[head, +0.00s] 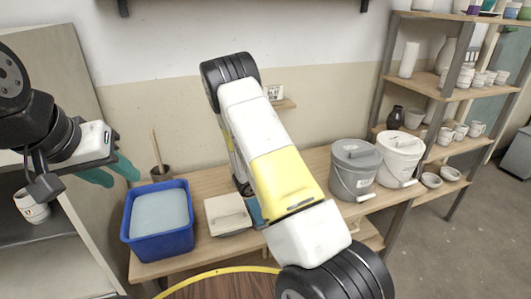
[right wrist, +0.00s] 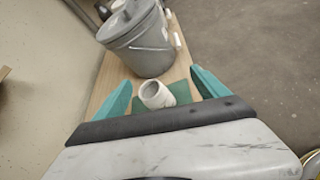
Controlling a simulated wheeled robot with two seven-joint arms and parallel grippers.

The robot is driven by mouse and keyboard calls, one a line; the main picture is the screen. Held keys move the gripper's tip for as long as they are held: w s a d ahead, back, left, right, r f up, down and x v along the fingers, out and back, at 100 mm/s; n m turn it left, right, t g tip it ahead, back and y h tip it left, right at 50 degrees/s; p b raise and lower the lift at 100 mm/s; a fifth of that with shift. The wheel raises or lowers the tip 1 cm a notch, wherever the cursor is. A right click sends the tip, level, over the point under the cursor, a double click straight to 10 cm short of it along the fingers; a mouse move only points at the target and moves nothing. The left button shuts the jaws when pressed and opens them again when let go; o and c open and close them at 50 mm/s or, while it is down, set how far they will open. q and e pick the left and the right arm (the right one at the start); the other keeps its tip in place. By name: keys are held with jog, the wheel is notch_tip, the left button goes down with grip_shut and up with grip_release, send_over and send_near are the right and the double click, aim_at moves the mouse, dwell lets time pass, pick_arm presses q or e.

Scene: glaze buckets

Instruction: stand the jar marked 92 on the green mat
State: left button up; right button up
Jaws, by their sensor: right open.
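A small white jar (right wrist: 155,95) stands, apparently upright, on the green mat (right wrist: 183,92) in the right wrist view. No number can be read on it. My right gripper (right wrist: 160,90) is open, its teal fingers apart on either side of the jar with gaps. In the head view my right arm hides the jar and the mat. My left gripper (head: 110,172) is at the left in the head view, its teal fingers apart and empty, away from the bench.
A grey lidded bucket (head: 354,170) and a white bucket (head: 399,160) stand on the bench right of my arm. A marked white mug (head: 32,207) is at far left.

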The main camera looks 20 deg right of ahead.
jog(key=s+a+r+m+t+y, duration=0.1)
jog(key=s+a+r+m+y, duration=0.4)
jog(key=s+r, duration=0.3)
jog(key=s+a+r+m+t+y, duration=0.1)
jog(key=s+a+r+m+y, duration=0.4)
jog(key=r, duration=0.8)
jog(key=s+a+r+m+t+y, duration=0.1)
jog(key=s+a+r+m+y, duration=0.4)
jog(key=s+a+r, duration=0.4)
jog(key=shift+s+a+r+m, duration=0.4)
jog(key=shift+s+r+m, duration=0.45)
jog(key=shift+s+m, duration=0.1)
jog(key=shift+c, duration=0.4)
